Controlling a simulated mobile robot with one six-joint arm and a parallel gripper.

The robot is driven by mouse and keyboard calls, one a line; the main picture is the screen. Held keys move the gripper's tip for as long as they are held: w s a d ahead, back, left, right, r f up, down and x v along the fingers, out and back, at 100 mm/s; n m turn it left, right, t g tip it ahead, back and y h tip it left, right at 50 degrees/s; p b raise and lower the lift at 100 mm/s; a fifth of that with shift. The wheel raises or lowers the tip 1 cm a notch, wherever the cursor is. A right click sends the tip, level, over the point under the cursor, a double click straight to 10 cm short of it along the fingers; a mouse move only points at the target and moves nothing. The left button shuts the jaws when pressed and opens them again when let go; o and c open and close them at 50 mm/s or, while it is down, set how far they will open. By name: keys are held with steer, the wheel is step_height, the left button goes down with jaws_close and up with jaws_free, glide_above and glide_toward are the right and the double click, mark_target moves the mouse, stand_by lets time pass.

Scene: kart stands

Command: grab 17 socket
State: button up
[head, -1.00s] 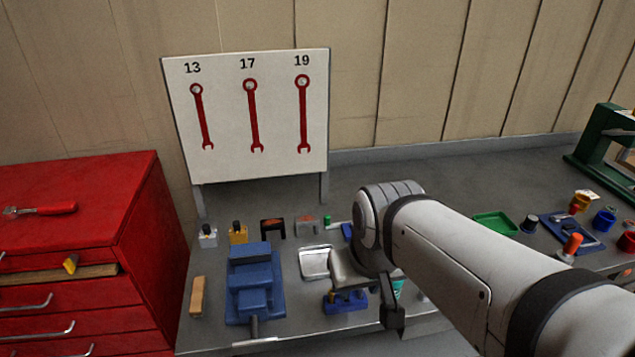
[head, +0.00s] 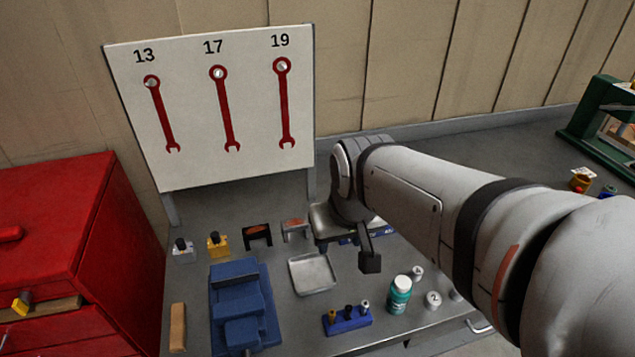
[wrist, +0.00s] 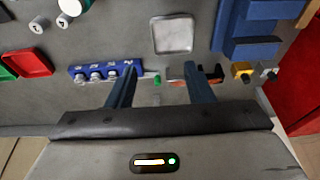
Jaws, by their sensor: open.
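A blue socket rail (wrist: 84,70) with several silver sockets (wrist: 96,76) lies left of my gripper in the wrist view. Its labels are too small to read, so I cannot tell which socket is the 17. In the head view a blue piece of the rail (head: 381,236) shows behind my gripper, mostly hidden. My gripper (wrist: 160,68) is open and empty. Its left finger (wrist: 122,88) overlaps the rail's right end in the picture; I cannot tell the height between them. In the head view one dark finger (head: 370,260) shows below the wrist.
A small green-tipped item (wrist: 157,81) shows between the fingers. Nearby are a metal tray (head: 313,275), a blue vise (head: 240,305), a teal bottle (head: 399,295), a numbered white cylinder (head: 432,299) and a small blue holder (head: 348,322). A red drawer cabinet (head: 60,235) stands left.

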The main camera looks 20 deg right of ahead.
steer(key=shift+m+t+h, duration=0.3)
steer(key=shift+m+t, duration=0.2)
steer(key=shift+m, duration=0.4)
steer(key=w+d+f, duration=0.3)
steer(key=w+f, duration=0.1)
steer(key=w, duration=0.1)
steer(key=w+d+f+b, duration=0.1)
steer(key=w+d+f, duration=0.2)
steer(key=w, duration=0.3)
steer(key=w+d+f+b, duration=0.1)
steer(key=w+d+f, duration=0.3)
steer(key=w+f, duration=0.1)
steer(key=shift+w+f, duration=0.4)
steer(key=shift+w, duration=0.15)
steer(key=x, duration=0.5)
steer(key=shift+s+a+f, duration=0.15)
steer(key=shift+s, duration=0.25)
steer(key=shift+c, duration=0.6)
jaws_close()
